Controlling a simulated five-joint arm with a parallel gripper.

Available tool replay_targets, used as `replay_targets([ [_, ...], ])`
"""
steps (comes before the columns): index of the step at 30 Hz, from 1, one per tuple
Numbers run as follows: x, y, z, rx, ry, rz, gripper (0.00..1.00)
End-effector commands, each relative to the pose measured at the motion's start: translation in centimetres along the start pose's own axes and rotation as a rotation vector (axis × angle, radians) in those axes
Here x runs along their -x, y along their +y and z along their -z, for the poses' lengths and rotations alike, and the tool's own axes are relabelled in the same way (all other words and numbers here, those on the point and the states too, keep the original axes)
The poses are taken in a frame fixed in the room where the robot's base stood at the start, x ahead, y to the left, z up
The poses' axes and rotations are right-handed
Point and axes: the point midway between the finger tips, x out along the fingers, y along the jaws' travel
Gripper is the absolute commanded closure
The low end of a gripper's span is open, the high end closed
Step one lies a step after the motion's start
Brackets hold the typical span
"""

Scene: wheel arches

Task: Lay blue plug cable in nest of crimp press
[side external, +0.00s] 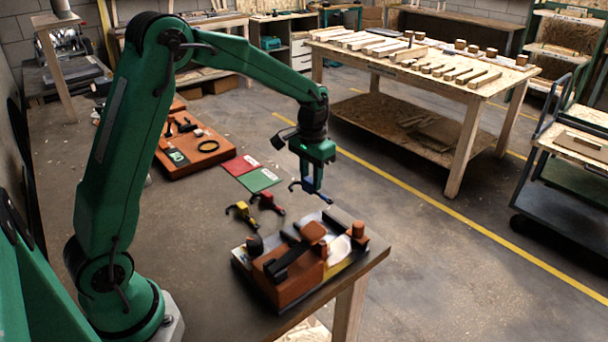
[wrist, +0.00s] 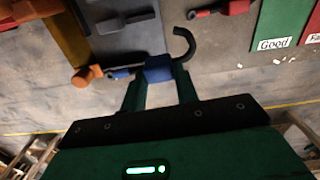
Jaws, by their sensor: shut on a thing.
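My gripper (side external: 311,184) is shut on the blue plug cable (side external: 308,188) and holds it in the air above the table, behind the crimp press. In the wrist view the blue plug body (wrist: 158,69) sits between my fingertips (wrist: 158,88). Its dark cable end curls up and right; a thinner blue end points left. The crimp press (side external: 290,284) is orange-brown with a black lever and stands at the table's near right corner. I cannot make out its nest clearly.
A red plug cable (side external: 268,202) and a yellow plug cable (side external: 242,213) lie on the table left of the press. A green card (side external: 258,180) and a red card (side external: 240,165) lie farther back. An orange tray (side external: 205,160) holds small tools beyond.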

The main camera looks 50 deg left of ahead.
Motion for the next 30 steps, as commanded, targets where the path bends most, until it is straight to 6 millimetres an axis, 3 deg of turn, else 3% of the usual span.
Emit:
replay_targets([
  [15, -2.7, 2.4, -6.5, -0.048, -0.001, 0.0, 0.92],
  [30, -3.1, 2.5, -7.1, -0.051, 0.0, 0.0, 0.92],
])
